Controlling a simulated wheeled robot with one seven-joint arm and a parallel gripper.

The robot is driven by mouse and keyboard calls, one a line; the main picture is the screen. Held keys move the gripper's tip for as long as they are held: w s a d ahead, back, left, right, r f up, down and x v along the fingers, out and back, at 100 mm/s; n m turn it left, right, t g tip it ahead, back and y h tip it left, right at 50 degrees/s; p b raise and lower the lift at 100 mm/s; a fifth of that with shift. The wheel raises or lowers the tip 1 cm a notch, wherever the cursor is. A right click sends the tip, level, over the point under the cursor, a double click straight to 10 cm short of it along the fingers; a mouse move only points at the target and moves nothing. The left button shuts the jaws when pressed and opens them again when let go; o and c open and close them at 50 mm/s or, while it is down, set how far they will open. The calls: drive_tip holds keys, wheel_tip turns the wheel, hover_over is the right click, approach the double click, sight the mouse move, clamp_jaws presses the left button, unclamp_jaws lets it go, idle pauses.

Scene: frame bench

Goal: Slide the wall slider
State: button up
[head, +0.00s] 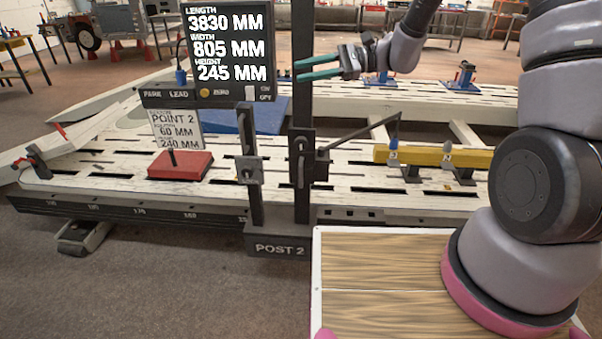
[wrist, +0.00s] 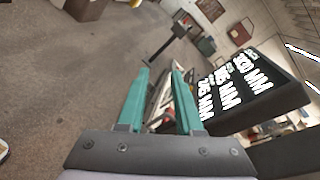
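A dark display panel (head: 225,85) with white measurement text stands upright above the bench. A small white slider (head: 250,94) sits at its lower right, beside small lettering. Below it, two dark upright posts carry sliding blocks, one on the left post (head: 249,170) and one on the right post (head: 299,160). I cannot tell which of these is the wall slider. My gripper (head: 297,70) has teal fingers, which are apart and empty. It is just right of the panel, pointing left. In the wrist view the panel (wrist: 258,92) is right of the fingers (wrist: 160,75); the white slider is not discernible there.
The slotted white bench (head: 90,165) runs across the view. A red block with a lever (head: 180,166) and a yellow bar (head: 430,156) rest on it. A dark angled arm (head: 360,134) juts from the right post. A wood-topped board (head: 380,262) is at front.

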drive_tip(key=w+a+f+m+t+y, duration=0.35)
drive_tip(key=w+f+m, duration=0.2)
drive_tip(key=f, duration=0.35)
drive_tip(key=m+t+h, duration=1)
drive_tip(key=m+t, duration=0.4)
drive_tip(key=m, duration=0.1)
approach(302, 172)
drive_tip(key=x, duration=1)
drive_tip(key=shift+w+a+f, duration=0.1)
drive_tip(key=shift+w+a, duration=0.15)
drive_tip(key=shift+w, duration=0.05)
drive_tip(key=shift+c, duration=0.3)
clamp_jaws()
